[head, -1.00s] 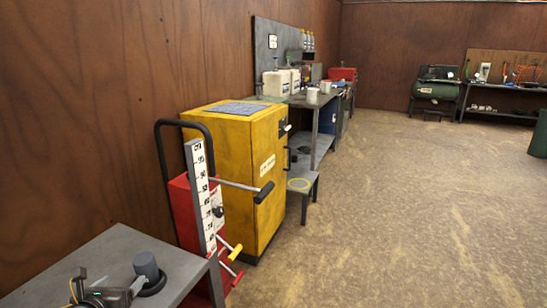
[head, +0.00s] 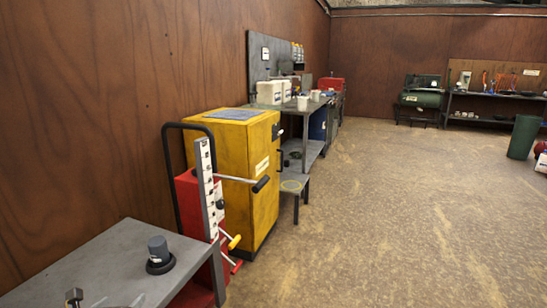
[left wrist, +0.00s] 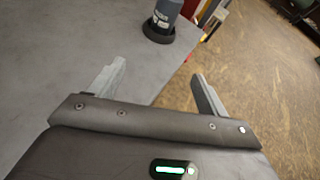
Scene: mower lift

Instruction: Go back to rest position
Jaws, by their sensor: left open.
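My left gripper (head: 76,298) is at the bottom left edge of the head view, low over the near grey table (head: 110,250), and mostly cut off by the frame. In the left wrist view its two grey fingers (left wrist: 160,85) stand wide apart with nothing between them. A dark grey cylinder (head: 158,249) stands upright in a black round base on the table. It also shows ahead of the fingers, apart from them, in the left wrist view (left wrist: 161,16). My right gripper is not in view.
Past the table stand a red lift (head: 187,202) with a white marked scale (head: 206,190) and a yellow cabinet (head: 236,150) with a protruding handle. A workbench (head: 300,105) follows along the wall. The brown floor (head: 400,220) at right is open.

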